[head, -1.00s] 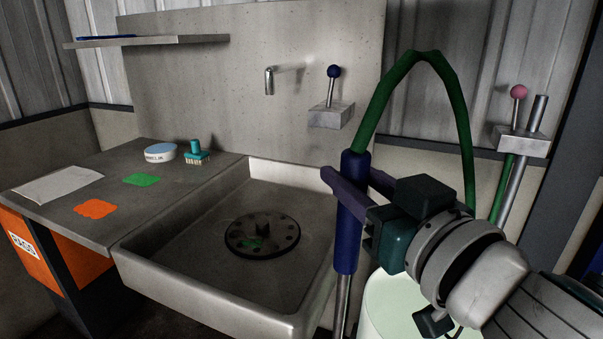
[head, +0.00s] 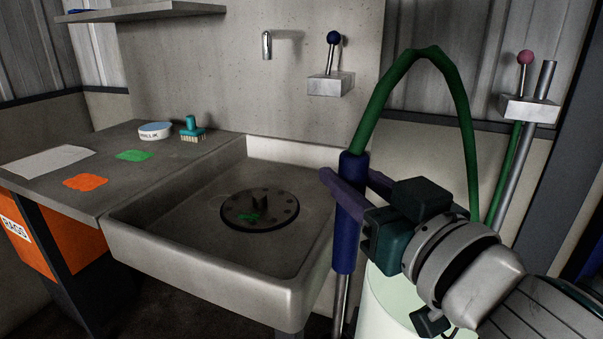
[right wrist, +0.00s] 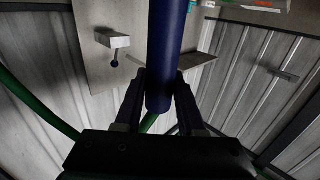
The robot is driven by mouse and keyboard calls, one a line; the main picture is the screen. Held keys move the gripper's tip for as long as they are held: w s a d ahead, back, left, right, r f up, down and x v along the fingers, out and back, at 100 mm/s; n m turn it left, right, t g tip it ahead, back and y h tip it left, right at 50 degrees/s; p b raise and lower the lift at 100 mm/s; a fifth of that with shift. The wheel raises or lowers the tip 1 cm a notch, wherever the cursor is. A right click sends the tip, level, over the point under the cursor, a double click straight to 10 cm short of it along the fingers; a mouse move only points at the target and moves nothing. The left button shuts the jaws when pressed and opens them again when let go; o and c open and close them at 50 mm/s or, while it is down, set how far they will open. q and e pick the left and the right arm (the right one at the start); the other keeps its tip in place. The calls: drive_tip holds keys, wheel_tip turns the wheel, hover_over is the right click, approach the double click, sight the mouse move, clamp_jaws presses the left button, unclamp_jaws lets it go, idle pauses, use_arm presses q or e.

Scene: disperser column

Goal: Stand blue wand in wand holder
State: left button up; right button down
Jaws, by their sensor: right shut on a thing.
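The blue wand (head: 346,240) stands nearly upright in the head view, in front of the sink's right side. A green hose (head: 410,62) loops from its top, and a metal tube runs down from its blue grip. My right gripper (head: 350,182) is shut on the blue grip, with one dark finger on each side. The right wrist view shows the blue grip (right wrist: 172,40) between the two fingers. A pale green cylinder (head: 385,300) stands low behind the wand and my arm. I cannot tell which fixture is the wand holder. The wand's lower end is out of frame.
A grey wall block (head: 331,84) carries a blue-ball lever. Another block (head: 529,108) at right carries a pink-ball lever and a metal tube. The sink (head: 200,262) holds a dark disc (head: 260,221). Cloths, a brush (head: 192,130) and a tin (head: 155,132) lie on the counter.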

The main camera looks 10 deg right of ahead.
drive_tip(key=shift+r, duration=0.15)
drive_tip(key=shift+c, duration=2.2)
unclamp_jaws()
drive_tip(key=shift+f, duration=0.2)
drive_tip(key=s+d+r+m+g+h+p, duration=0.3)
drive_tip(key=s+d+g+h+p, duration=0.35)
drive_tip(key=s, duration=0.55)
drive_tip(key=s+a+r+n+g+y+p, duration=0.1)
drive_tip(key=s+r+n+g+y+p, duration=0.15)
drive_tip(key=s+g+p, duration=0.9)
wheel_tip(320, 180, up, 36)
drive_tip(key=s+t+p, duration=0.2)
drive_tip(key=t+p, duration=0.2)
drive_tip(key=p, duration=3.1)
drive_tip(key=shift+s+r+y, duration=0.2)
drive_tip(key=shift+s+y, duration=0.05)
drive_tip(key=shift+y, duration=0.15)
